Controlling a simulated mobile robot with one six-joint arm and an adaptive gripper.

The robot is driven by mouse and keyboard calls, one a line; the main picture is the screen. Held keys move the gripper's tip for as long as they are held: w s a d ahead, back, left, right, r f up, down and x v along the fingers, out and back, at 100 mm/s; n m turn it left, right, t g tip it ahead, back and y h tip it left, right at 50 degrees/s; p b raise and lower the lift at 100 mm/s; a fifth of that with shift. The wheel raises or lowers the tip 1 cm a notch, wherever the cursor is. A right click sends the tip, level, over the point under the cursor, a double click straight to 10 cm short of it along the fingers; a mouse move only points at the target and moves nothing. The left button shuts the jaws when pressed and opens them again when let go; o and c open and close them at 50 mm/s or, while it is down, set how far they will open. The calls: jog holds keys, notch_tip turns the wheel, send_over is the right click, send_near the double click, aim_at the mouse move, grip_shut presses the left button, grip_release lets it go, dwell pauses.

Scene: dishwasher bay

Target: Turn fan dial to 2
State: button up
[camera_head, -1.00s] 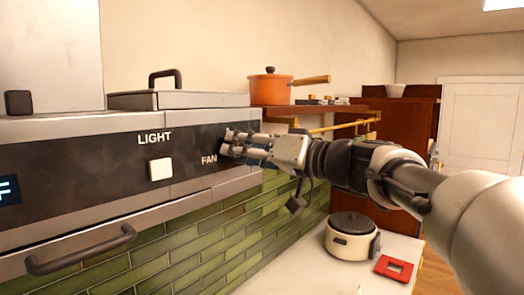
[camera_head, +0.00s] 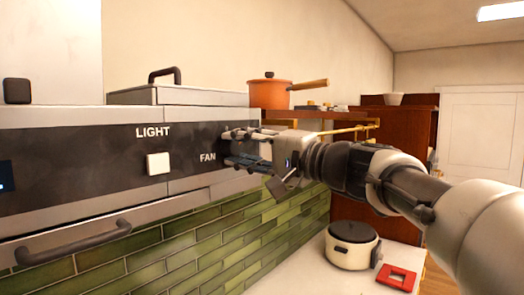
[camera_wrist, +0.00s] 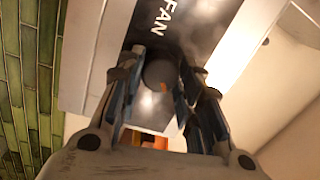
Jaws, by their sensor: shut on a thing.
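The fan dial (camera_wrist: 160,73) is a dark round knob with a small orange mark, on the dark panel below the printed word FAN (camera_wrist: 163,15) in the wrist view. My gripper (camera_wrist: 160,80) is shut on the dial, with one finger on each side of it. In the head view my gripper (camera_head: 229,148) is at the right end of the panel, just right of the FAN label (camera_head: 208,158), its fingers one above the other. There the fingers largely hide the dial. I see no numbers around the dial, so its setting cannot be read.
A white square button (camera_head: 158,163) sits under the LIGHT label, left of FAN. A bar handle (camera_head: 75,243) juts out below the panel. An orange pot (camera_head: 270,95) stands on a shelf behind. A cream cooker (camera_head: 350,246) and red item (camera_head: 397,277) are on the counter below.

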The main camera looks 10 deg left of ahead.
jog(key=m, duration=0.4)
jog(key=shift+m+t+p, duration=0.3)
jog(key=shift+m+p, duration=0.2)
jog(key=shift+m, duration=1.4)
jog(key=o, duration=1.1)
jog(key=v, duration=1.2)
jog(key=shift+s, duration=0.15)
